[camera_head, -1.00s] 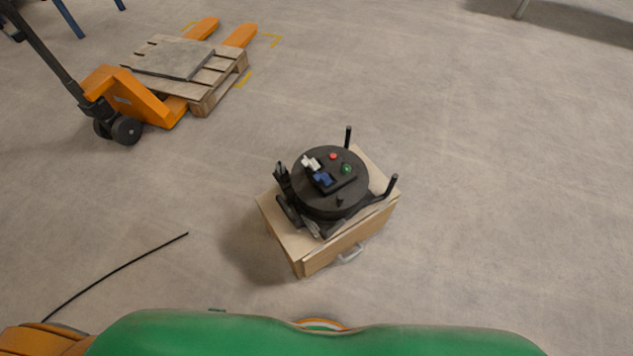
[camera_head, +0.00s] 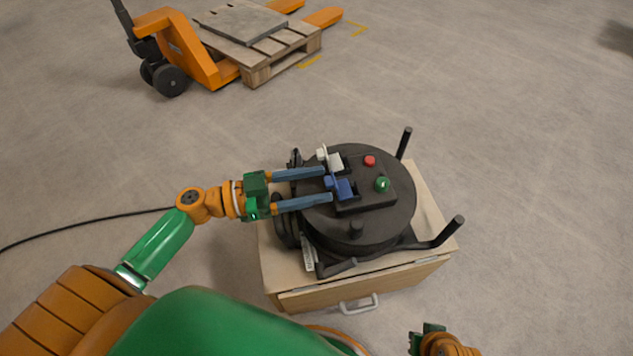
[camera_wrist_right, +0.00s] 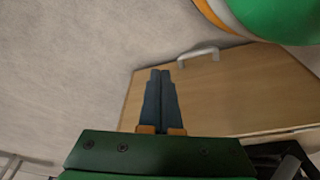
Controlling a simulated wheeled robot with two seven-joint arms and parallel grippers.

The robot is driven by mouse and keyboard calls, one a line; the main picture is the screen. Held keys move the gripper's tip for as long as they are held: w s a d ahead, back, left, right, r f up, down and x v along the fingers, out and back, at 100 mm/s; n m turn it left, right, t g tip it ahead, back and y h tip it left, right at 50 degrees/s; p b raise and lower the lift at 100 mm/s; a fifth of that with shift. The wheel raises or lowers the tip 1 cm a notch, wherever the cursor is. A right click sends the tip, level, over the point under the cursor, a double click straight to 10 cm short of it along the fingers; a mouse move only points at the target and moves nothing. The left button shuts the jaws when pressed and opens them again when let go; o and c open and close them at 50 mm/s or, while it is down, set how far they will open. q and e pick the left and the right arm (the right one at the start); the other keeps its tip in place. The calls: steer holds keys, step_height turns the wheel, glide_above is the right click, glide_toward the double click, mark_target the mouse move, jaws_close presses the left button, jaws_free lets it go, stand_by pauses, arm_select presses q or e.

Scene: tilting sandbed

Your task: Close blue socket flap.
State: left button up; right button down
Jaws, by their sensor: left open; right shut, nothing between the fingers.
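The blue socket flap (camera_head: 338,187) is on the black round device, beside a dark socket opening, and looks raised. A white flap (camera_head: 330,160) is just behind it, also looking raised. My left gripper (camera_head: 328,185) comes in from the left with its two fingers spread, one on the far side and one on the near side of the blue flap. I cannot tell whether a finger touches the flap. My right gripper (camera_wrist_right: 160,75) is shut and empty in the right wrist view, in front of the wooden box; only its wrist part shows at the head view's bottom edge.
The black device (camera_head: 395,225) stands on a wooden box (camera_head: 355,290) with a metal handle. It carries a red button (camera_head: 370,161), a green button (camera_head: 382,184) and upright black posts. An orange pallet jack (camera_head: 185,50) with a pallet is at back left.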

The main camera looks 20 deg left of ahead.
arm_select(q)
steer(key=shift+w+d, duration=0.1)
steer(key=shift+d, duration=0.1)
jaws_close()
